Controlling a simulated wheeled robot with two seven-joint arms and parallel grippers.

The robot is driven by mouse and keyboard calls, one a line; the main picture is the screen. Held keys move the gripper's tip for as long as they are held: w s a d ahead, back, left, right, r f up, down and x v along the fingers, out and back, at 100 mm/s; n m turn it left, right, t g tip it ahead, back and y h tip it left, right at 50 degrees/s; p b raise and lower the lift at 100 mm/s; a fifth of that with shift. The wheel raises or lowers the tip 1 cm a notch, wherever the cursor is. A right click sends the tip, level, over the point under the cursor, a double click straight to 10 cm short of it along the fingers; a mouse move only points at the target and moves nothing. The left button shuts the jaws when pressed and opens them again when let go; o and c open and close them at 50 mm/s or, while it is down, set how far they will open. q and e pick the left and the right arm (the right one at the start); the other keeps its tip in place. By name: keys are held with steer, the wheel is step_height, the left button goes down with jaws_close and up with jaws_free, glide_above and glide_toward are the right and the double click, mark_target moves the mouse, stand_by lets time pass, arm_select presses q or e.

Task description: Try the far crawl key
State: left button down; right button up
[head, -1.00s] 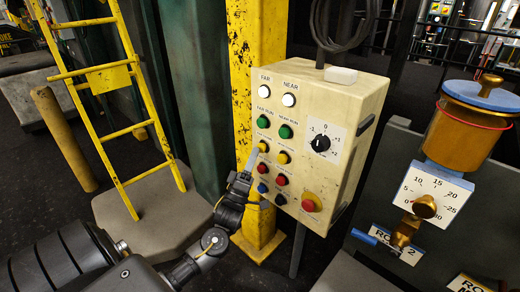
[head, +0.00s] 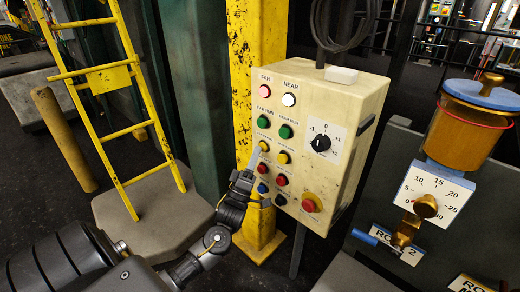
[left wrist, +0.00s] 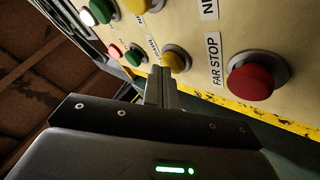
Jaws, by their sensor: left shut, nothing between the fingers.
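The cream control box (head: 345,115) carries the keys. The far crawl key (head: 263,146) is the yellow one in its left column, below the green far run key (head: 264,122); it also shows in the left wrist view (left wrist: 176,60). My left gripper (head: 254,160) is shut and empty, its fingertips at the far crawl key's edge; they show in the left wrist view (left wrist: 160,78). I cannot tell whether they press it. The FAR lamp (head: 265,91) glows pinkish red, and the NEAR lamp (head: 289,99) is white. My right gripper is not in view.
The red far stop key (left wrist: 250,82) sits just beside the fingers. A black rotary knob (head: 321,143) and a red knob on yellow (head: 309,205) share the panel. A yellow post (head: 240,75) stands behind the box, a dial gauge (head: 434,193) to its right.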

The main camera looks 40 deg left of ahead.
arm_select(q)
steer(key=shift+s, duration=0.1)
steer(key=shift+s+p, duration=0.35)
steer(key=shift+s, duration=0.5)
steer(key=shift+s+a+p, duration=0.15)
steer(key=shift+s+p, duration=0.2)
steer(key=shift+s, duration=0.9)
steer(key=shift+s+a+p, duration=0.1)
steer(key=shift+s+p, duration=0.25)
steer(key=shift+s, duration=0.9)
